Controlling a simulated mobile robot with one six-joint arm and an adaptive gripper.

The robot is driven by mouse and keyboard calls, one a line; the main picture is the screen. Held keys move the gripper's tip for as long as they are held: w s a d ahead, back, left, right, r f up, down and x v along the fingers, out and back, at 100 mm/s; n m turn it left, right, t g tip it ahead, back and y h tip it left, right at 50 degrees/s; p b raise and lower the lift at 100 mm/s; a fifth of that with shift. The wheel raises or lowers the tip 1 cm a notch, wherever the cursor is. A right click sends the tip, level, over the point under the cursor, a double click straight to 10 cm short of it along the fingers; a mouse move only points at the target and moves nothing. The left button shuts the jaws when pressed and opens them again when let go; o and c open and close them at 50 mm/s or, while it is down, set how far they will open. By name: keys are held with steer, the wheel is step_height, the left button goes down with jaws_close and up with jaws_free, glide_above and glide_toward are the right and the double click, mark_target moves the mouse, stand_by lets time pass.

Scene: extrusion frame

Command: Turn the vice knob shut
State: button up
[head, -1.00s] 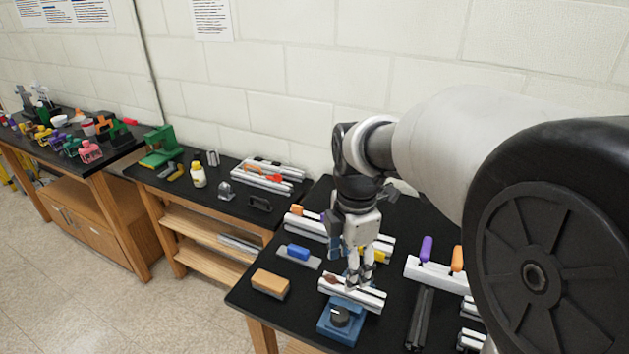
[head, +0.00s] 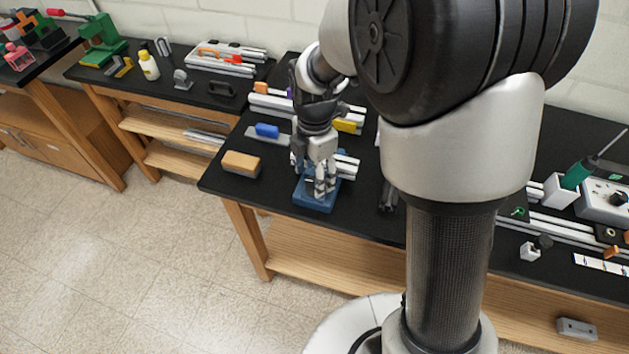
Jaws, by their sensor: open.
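The vice is a blue block (head: 304,199) near the front edge of the black table. A light metal extrusion (head: 347,166) shows behind my gripper and to its right. My gripper (head: 321,190) points down over the vice with its fingers open. The fingers stand at the place of the vice's dark knob and hide most of it. I cannot tell whether they touch the knob.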

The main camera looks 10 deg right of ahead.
steer(key=shift+f, duration=1.1)
steer(key=shift+c, duration=0.6)
steer(key=c, duration=0.9)
